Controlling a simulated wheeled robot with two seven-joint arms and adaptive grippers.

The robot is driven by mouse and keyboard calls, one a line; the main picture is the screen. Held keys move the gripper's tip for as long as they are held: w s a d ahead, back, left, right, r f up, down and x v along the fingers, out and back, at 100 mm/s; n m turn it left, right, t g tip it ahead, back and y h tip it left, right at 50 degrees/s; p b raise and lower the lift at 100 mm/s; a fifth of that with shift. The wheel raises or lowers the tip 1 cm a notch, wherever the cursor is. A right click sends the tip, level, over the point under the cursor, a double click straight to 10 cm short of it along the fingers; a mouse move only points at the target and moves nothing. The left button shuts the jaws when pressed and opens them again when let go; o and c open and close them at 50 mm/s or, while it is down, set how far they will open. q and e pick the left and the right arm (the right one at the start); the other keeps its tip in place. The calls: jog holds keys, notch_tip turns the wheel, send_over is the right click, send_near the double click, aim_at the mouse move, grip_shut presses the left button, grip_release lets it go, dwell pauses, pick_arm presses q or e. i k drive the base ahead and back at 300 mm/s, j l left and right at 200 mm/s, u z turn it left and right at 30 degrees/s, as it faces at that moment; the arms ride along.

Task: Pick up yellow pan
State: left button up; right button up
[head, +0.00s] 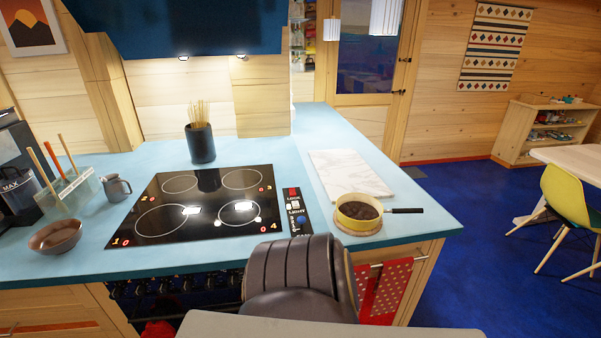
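The yellow pan (343,214) sits on a round wooden trivet (342,229) near the front right corner of the blue counter, in the head view. Its inside is dark brown, and its dark handle (404,211) points right toward the counter's edge. Neither of my grippers shows in this view, and nothing is touching the pan from above.
A black cooktop (195,228) and a control panel (298,212) lie left of the pan, with a white marbled board (350,172) behind it. A brown bowl (56,238) is far left. Open blue floor lies right.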

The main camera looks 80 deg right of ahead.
aim_at(358, 212)
jog(key=z, duration=3.35)
